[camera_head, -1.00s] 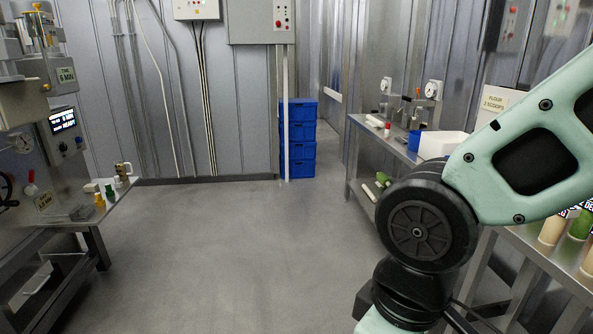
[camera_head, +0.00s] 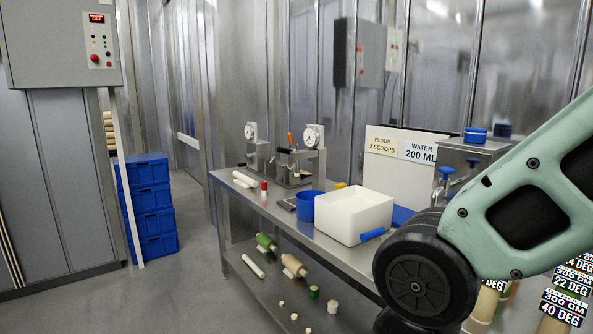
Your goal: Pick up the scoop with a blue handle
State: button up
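A short blue handle (camera_head: 372,234) shows at the front right corner of a white open bin (camera_head: 347,222) on the metal table. It looks like the scoop's handle. The rest of the scoop is not clear, and I cannot tell whether it lies in the bin or beside it. My pale green arm fills the right side of the view, close to the handle in the picture. My gripper is out of view.
A blue cup (camera_head: 306,206) stands left of the bin. Gauges (camera_head: 313,137) and a sign board (camera_head: 398,160) stand behind. Rolling pins and small items lie on the lower shelf (camera_head: 262,285). Blue crates (camera_head: 150,210) are stacked at left. The floor at the lower left is clear.

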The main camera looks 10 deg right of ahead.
aim_at(366, 236)
jog(key=i+z, duration=0.65)
jog(key=i+j+u, duration=0.25)
jog(key=u, duration=0.25)
jog(key=z, duration=0.3)
jog(key=k+z, duration=0.2)
jog(key=i+j+z, duration=0.3)
jog(key=i+j, duration=0.2)
jog(key=i, duration=0.05)
